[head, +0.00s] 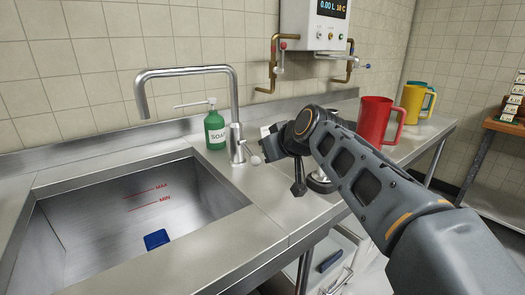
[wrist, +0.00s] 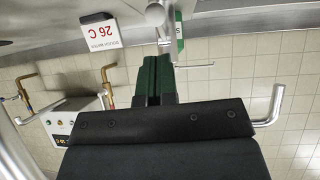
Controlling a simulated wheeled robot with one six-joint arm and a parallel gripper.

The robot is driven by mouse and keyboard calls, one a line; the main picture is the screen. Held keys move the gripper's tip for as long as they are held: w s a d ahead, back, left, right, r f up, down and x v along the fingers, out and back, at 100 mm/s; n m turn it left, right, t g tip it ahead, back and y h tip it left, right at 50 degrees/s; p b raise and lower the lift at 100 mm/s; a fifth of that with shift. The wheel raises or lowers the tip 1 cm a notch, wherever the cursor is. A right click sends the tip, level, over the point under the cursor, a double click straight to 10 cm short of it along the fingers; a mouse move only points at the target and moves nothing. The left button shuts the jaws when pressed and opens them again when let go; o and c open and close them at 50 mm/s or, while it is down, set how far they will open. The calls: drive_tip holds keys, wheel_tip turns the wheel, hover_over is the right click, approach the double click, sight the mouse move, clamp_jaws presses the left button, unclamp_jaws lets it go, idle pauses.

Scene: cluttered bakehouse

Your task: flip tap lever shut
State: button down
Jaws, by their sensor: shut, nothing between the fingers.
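The chrome tap (head: 237,125) stands at the sink's right rim, its spout arching left over the basin. Its lever, with a pale round knob (head: 256,160), sticks out low on the right side of the tap body. The knob also shows at the top of the wrist view (wrist: 155,14). No water stream is visible under the spout. My gripper (head: 262,149) is close to the right of the tap, beside the lever. In the wrist view my gripper's green fingers (wrist: 154,62) are together and empty, pointing toward the lever; I cannot tell whether they touch it.
A green soap bottle (head: 215,130) stands behind the tap. A white card reading 26 C (wrist: 98,33) is near my fingers. The steel sink (head: 95,215) holds a blue object (head: 157,239). Red (head: 376,121) and yellow (head: 411,102) jugs stand right. A water meter (head: 315,25) hangs above.

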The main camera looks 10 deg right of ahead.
drive_tip(key=v, duration=0.6)
drive_tip(key=shift+s+p, duration=0.3)
drive_tip(key=shift+s, duration=0.1)
drive_tip(key=shift+p, duration=0.3)
drive_tip(key=s+d+f+m+g+h+p, duration=0.1)
drive_tip(key=s+d+m+g+h+p, duration=0.1)
drive_tip(key=s+p, duration=0.5)
drive_tip(key=s+d+f+m+g+h+p, duration=0.2)
drive_tip(key=s+p, duration=0.5)
drive_tip(key=p, duration=0.9)
drive_tip(key=m+g, duration=0.1)
drive_tip(key=g, duration=0.1)
drive_tip(key=shift+d+g+h, duration=0.3)
drive_tip(key=shift+d, duration=0.1)
drive_tip(key=shift+a, duration=0.15)
